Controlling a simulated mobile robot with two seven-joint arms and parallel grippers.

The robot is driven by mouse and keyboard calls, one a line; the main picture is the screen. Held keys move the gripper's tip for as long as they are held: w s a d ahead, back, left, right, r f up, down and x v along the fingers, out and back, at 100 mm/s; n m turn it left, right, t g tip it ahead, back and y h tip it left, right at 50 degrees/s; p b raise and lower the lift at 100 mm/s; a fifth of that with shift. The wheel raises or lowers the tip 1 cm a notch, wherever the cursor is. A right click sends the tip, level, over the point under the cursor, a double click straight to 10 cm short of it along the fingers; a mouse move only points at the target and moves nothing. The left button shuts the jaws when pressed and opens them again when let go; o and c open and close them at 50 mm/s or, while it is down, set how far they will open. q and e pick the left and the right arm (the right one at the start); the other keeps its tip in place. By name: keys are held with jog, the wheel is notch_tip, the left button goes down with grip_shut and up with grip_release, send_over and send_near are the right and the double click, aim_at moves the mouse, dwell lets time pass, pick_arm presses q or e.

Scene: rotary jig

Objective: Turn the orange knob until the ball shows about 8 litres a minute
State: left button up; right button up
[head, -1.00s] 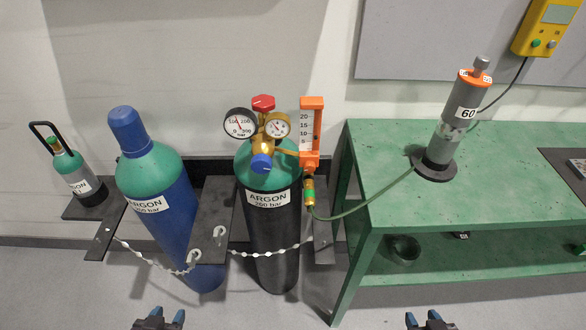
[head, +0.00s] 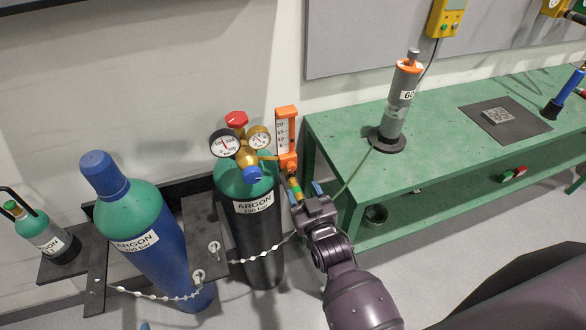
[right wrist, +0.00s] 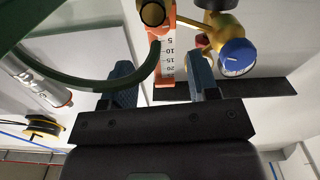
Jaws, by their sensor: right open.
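The orange flowmeter (head: 282,131) stands upright beside the regulator on the black argon cylinder (head: 255,235). The ball is too small to make out. Only a fingertip of my left gripper (head: 145,326) shows.
The regulator has two gauges (head: 224,144) and a blue knob (head: 252,174), close left of the flowmeter. A blue cylinder (head: 150,245) and chain stand left.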

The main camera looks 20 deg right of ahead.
aim_at(292, 168)
jog(key=w, duration=0.8)
jog(key=shift+a, duration=0.15)
jog(key=shift+c, duration=0.2)
jog(key=c, duration=0.9)
jog(key=shift+r+m+p, duration=0.1)
jog(key=shift+m+p, duration=0.45)
jog(key=shift+m, duration=0.65)
jog(key=o, duration=0.9)
jog(key=shift+o, duration=0.2)
